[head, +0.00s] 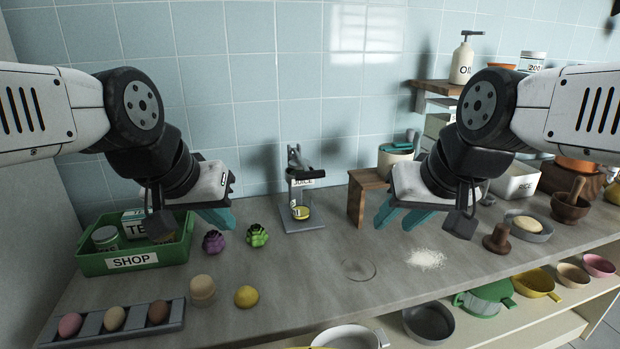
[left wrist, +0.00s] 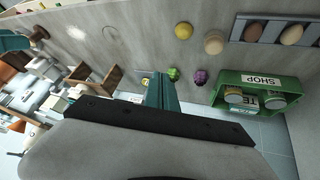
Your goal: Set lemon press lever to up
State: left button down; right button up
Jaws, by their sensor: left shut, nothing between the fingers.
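The lemon press (head: 291,222) stands on the counter near the tiled wall, a grey frame with a JUICE label and a yellow piece low in it. Its dark-handled lever (head: 310,173) points forward and right, roughly level, near the top of the frame. In the left wrist view the press is mostly hidden behind my fingers; a yellow bit (left wrist: 146,80) shows beside them. My left gripper (head: 218,219) is shut and empty, left of the press and apart from it. My right gripper (head: 398,220) is open and empty, right of the press.
Purple (head: 213,241) and green (head: 257,235) vegetables sit front-left of the press. A green SHOP crate (head: 133,262) stands left, a wooden stand (head: 357,206) right. A lemon (head: 246,296) and egg tray (head: 170,315) lie in front.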

aim_at(299, 176)
dwell(0.4)
